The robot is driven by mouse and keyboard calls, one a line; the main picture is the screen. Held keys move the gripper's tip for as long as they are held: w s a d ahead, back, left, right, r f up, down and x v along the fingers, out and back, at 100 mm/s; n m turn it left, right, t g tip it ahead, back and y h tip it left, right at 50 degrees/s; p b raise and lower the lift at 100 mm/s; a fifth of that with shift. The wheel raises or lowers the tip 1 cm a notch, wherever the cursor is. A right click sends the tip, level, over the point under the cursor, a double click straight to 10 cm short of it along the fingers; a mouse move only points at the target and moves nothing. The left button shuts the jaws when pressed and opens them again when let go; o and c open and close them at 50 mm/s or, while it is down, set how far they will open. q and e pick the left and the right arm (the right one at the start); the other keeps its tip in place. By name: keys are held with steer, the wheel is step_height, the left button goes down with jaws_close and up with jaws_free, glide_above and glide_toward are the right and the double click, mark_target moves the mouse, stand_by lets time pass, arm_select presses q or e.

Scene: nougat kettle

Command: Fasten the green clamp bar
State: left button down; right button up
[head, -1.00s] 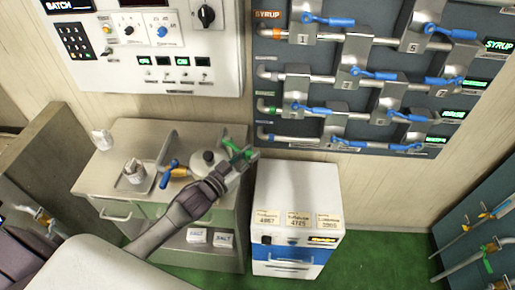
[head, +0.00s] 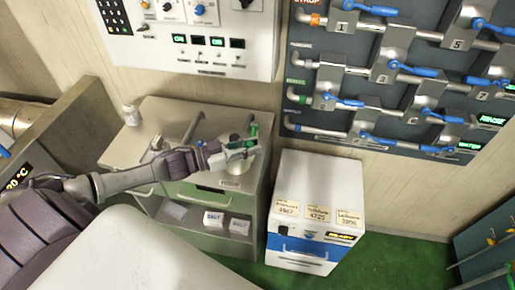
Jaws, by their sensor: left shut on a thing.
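The green clamp bar (head: 253,132) shows as a short green piece standing at the back right of the steel cabinet top. My left gripper (head: 246,146) is shut on it, with the arm coming in from the left. A rounded metal vessel (head: 238,166) shows just below the fingers on the cabinet top. The gripper and wrist hide much of the vessel and the lower part of the bar, so I cannot tell how the bar sits on it. My right gripper is not in view.
The steel cabinet (head: 150,130) has a white cup (head: 131,115) at its back left. A white and blue unit (head: 318,205) stands right of it. A valve panel (head: 400,80) and a control panel (head: 200,35) are on the wall behind.

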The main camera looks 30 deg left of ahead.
arm_select(q)
steer(key=shift+s+a, duration=0.15)
steer(key=shift+a, duration=0.5)
steer(key=c, duration=1)
jaws_free()
steer(key=shift+r, duration=0.2)
step_height(320, 180, up, 10)
steer(key=shift+f, duration=0.2)
